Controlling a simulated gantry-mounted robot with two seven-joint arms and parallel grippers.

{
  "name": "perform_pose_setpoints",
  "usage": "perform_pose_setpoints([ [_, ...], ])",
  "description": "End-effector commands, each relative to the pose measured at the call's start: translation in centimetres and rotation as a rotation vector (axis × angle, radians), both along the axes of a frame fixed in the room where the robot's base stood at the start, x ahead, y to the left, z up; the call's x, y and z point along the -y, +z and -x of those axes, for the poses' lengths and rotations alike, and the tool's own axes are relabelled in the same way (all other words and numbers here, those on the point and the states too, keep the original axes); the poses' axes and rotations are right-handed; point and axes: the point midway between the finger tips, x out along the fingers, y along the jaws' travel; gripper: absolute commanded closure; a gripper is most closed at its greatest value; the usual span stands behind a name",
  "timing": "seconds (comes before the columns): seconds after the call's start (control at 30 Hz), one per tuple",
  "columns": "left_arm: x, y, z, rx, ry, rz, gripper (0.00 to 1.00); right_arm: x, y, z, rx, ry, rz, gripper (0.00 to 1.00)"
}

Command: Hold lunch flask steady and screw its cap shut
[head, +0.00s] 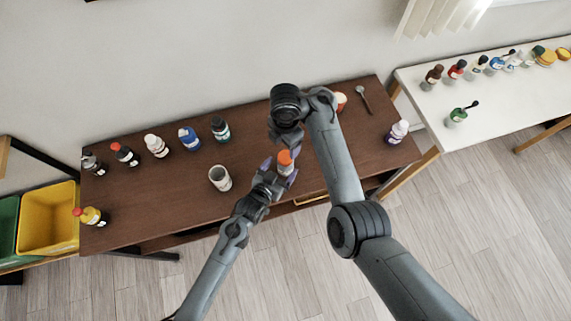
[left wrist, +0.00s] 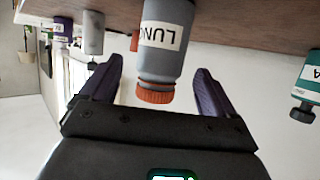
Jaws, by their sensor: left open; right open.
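The lunch flask is grey with a white label reading "LUNC" and stands on the brown table. It appears inverted in the left wrist view (left wrist: 165,40). Its ribbed orange cap (head: 285,156) sits on its top and also shows in the left wrist view (left wrist: 155,93); how tight it is I cannot tell. My left gripper (head: 280,169) is open, its purple fingers on either side of the flask, with gaps visible in the left wrist view (left wrist: 160,66). My right gripper (head: 284,138) is open, at or just behind the cap; its fingers are partly hidden.
A grey cup (head: 220,178) stands left of the flask. Several bottles line the table's back left, including a blue one (head: 189,138). A yellow bin (head: 50,215) is at far left.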

Motion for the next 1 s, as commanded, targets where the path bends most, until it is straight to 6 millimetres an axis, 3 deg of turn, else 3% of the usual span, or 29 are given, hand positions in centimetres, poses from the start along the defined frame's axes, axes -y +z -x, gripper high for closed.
perform_pose_setpoints([
  [0.3, 1.5, -1.3, -2.9, 0.0, 0.0, -0.001, 0.11, 0.0, 0.0, 0.0, 0.0, 0.0, 0.0, 0.27],
  [0.8, 1.8, -1.6, -3.5, 0.0, 0.0, -0.001, 0.11, 0.0, 0.0, 0.0, 0.0, 0.0, 0.0, 0.27],
  [1.0, 1.8, -1.6, -3.5, 0.0, 0.0, -0.001, 0.41, 0.0, 0.0, 0.0, 0.0, 0.0, 0.0, 0.27],
])
